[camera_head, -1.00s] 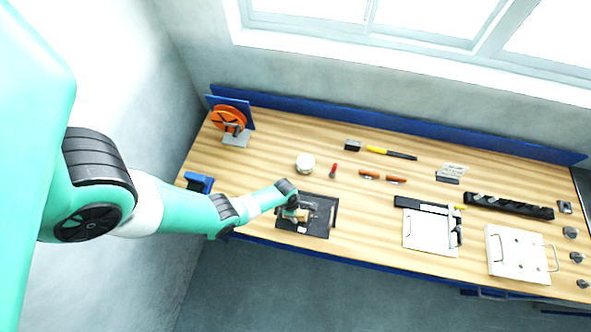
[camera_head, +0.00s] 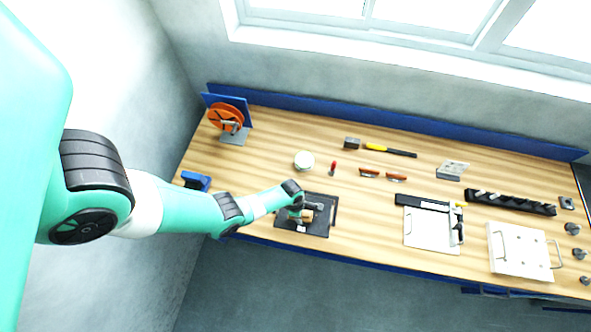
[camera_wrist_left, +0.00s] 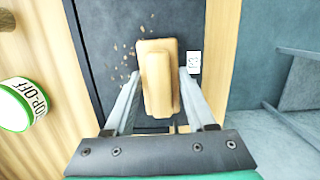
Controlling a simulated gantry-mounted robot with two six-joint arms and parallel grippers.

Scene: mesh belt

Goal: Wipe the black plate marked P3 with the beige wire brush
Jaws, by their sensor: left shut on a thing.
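The black plate (camera_head: 318,230) lies flat near the front edge of the bench. A white label reading P3 (camera_wrist_left: 194,62) shows on it in the left wrist view, beside the right finger. Small brown crumbs (camera_wrist_left: 122,58) lie scattered on the plate left of the brush. My left gripper (camera_wrist_left: 160,88) is shut on the beige wire brush (camera_wrist_left: 157,72), with one finger on each side of its block. The brush is over the plate; its bristles are hidden underneath, so I cannot tell whether they touch. My right gripper is not in view.
A round white drop-off container with a green rim (camera_wrist_left: 17,105) stands behind the plate. An orange reel (camera_head: 226,117) is at the back left. Red-handled tools (camera_head: 382,175) and a clipboard-like white plate (camera_head: 430,232) lie to the right. The bench's front edge is close by.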

